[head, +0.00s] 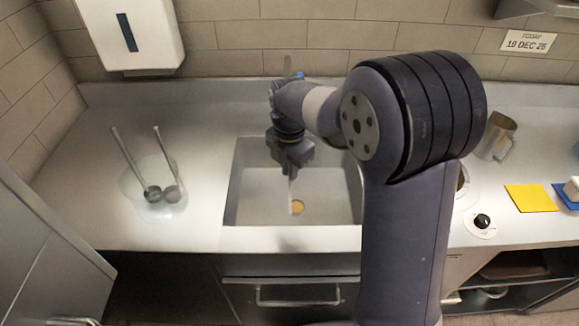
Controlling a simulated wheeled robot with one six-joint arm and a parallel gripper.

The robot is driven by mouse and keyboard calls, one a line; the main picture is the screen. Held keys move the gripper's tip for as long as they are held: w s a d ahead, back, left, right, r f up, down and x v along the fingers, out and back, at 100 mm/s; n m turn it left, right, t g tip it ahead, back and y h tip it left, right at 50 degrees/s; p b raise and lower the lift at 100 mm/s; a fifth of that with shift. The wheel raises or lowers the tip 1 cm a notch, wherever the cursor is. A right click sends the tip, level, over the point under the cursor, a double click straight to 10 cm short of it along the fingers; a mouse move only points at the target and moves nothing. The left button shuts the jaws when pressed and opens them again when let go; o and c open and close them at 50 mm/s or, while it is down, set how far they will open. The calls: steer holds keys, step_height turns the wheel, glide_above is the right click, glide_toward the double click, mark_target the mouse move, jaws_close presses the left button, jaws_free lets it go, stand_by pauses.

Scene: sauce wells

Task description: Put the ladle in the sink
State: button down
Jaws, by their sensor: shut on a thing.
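My gripper (291,165) is over the sink (245,205) and points down. It is shut on the ladle (291,190), whose thin pale handle stands near upright. The handle's upper end shows above my wrist, and its lower part shows below the jaws. A small round orange-brown spot (297,207) shows at the lower end, inside the sink's outline. I cannot tell whether it is the ladle's bowl or a mark on the sink floor, or whether the ladle touches the floor. My arm hides the sink's right edge in part.
A clear container (133,187) with two ladles (150,192) stands on the counter left of the sink. To the right are a metal jug (497,136), a yellow card (531,198) and a black knob (482,221). A white dispenser (130,35) hangs on the wall. The counter between container and sink is clear.

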steer(key=shift+f, duration=0.35)
steer(key=c, duration=1.5)
jaws_free()
steer(key=shift+o, duration=0.2)
steer(key=shift+r, duration=0.1)
step_height(320, 180, up, 13)
steer(key=shift+r, duration=0.1)
